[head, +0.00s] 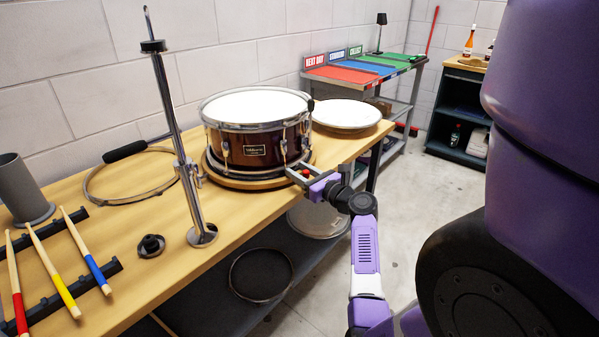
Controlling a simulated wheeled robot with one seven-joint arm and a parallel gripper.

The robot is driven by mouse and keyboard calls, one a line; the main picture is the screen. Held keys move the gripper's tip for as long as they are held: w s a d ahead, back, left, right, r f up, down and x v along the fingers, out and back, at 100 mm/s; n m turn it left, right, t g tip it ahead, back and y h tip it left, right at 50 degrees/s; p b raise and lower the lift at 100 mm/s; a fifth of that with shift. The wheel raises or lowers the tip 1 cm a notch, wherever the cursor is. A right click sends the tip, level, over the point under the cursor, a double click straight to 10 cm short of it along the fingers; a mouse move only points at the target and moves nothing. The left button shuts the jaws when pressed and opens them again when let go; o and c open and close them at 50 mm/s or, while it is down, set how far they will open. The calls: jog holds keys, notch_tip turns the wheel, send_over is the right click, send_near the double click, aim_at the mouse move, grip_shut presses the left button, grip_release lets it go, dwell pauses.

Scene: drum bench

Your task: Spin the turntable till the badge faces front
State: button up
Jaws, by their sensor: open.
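A dark red-brown snare drum (268,137) with a white head and chrome rims sits on a round wooden turntable (232,181) on the bench. A dark badge (257,150) with light lettering shows on the drum's side, toward the camera. My gripper (291,171) is at the lower right of the drum, close to the turntable's edge. Its jaws are open, with one finger seen against the drum's lower side. I cannot tell whether it touches the drum or the turntable. A small black part (310,105) shows at the drum's right rim.
A chrome stand (187,190) rises left of the drum. A loose hoop (112,178), a grey cup (22,186) and drumsticks (51,268) on black racks lie further left. A round white drum head (346,113) lies right of the drum. The bench (140,272) has a shelf below.

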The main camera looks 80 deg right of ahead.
aim_at(308, 177)
jog(key=shift+v, duration=3.9)
